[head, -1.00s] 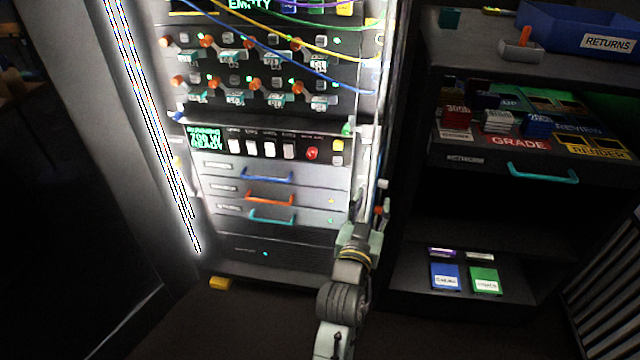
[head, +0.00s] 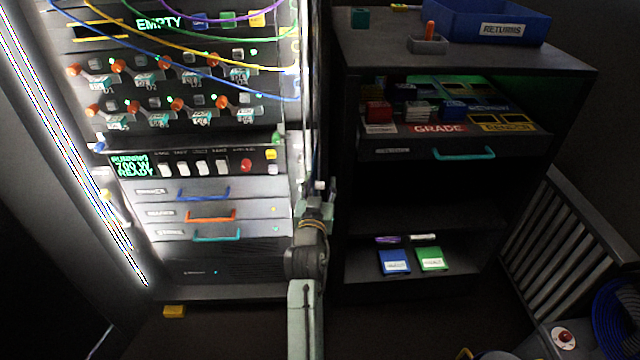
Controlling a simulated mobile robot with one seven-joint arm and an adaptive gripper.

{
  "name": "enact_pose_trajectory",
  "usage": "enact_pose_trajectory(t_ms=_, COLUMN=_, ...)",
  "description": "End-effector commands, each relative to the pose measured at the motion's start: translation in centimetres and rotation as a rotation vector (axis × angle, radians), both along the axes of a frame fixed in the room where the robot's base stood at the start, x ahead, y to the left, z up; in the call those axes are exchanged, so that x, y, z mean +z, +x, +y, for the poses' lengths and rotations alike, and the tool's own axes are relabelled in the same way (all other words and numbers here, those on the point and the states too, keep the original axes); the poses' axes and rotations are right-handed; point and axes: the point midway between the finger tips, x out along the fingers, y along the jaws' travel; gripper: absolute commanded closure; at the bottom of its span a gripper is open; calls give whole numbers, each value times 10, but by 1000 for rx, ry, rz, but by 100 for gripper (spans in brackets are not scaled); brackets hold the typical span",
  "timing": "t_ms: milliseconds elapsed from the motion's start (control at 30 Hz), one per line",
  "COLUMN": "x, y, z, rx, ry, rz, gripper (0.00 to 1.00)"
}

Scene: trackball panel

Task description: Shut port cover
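The lit equipment rack (head: 265,215) stands at the left, with cables, orange knobs and drawers on its front. I cannot make out a port cover for certain. My gripper (head: 319,188) is small and dark, at the rack's right edge, in the gap before the dark shelf unit. My arm rises to it from the bottom of the view. Its fingers are too small and too much in line with the arm to tell open from shut, and no held thing can be made out.
A dark shelf unit (head: 440,215) stands right of the rack, with a blue returns bin (head: 470,25) on top and blue and green cases (head: 430,259) low inside. A railing (head: 545,235) is at the right. A yellow block (head: 174,311) lies on the floor by the rack.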

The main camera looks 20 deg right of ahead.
Motion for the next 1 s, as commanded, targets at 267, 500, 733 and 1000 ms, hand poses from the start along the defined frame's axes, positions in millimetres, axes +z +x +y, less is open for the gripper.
enact_pose_trajectory(t_ms=267, x=0, y=1, z=0, rx=0, ry=0, rz=0, gripper=63)
enact_pose_trajectory(t_ms=500, x=0, y=0, z=0, rx=0, ry=0, rz=0, gripper=79)
enact_pose_trajectory(t_ms=733, x=0, y=0, z=-1, rx=-1, ry=0, rz=0, gripper=94)
enact_pose_trajectory(t_ms=1000, x=0, y=0, z=-1, rx=-2, ry=0, rz=1, gripper=100)
